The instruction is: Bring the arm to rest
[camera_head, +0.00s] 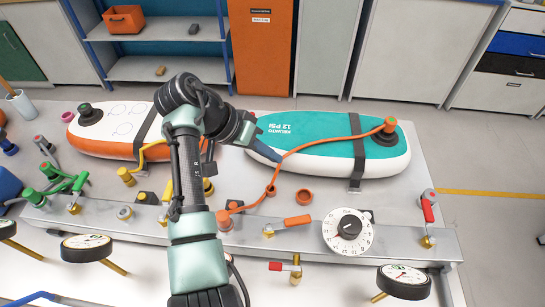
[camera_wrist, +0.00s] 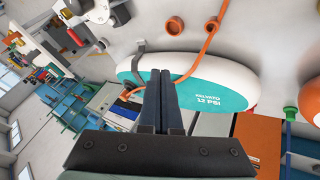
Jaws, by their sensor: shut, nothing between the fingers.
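My gripper (camera_head: 271,156) is at the left end of the teal and white inflatable board (camera_head: 335,140) in the head view. In the wrist view, my gripper (camera_wrist: 162,73) has its two dark fingers together with nothing between them. The fingers overlap the teal board (camera_wrist: 205,85) there; I cannot tell whether they touch it. My arm reaches up from the bottom of the head view and bends over the bench (camera_head: 240,185). An orange hose (camera_head: 327,141) runs from the teal board's valve across it to the metal rail.
An orange and white board (camera_head: 105,128) lies left of my arm, partly hidden by it. The rail carries a white dial (camera_head: 347,232), an orange-handled valve (camera_head: 297,221) and a red-handled valve (camera_head: 428,211). An orange ring (camera_head: 304,197) lies on the bench. Cabinets and shelves stand behind.

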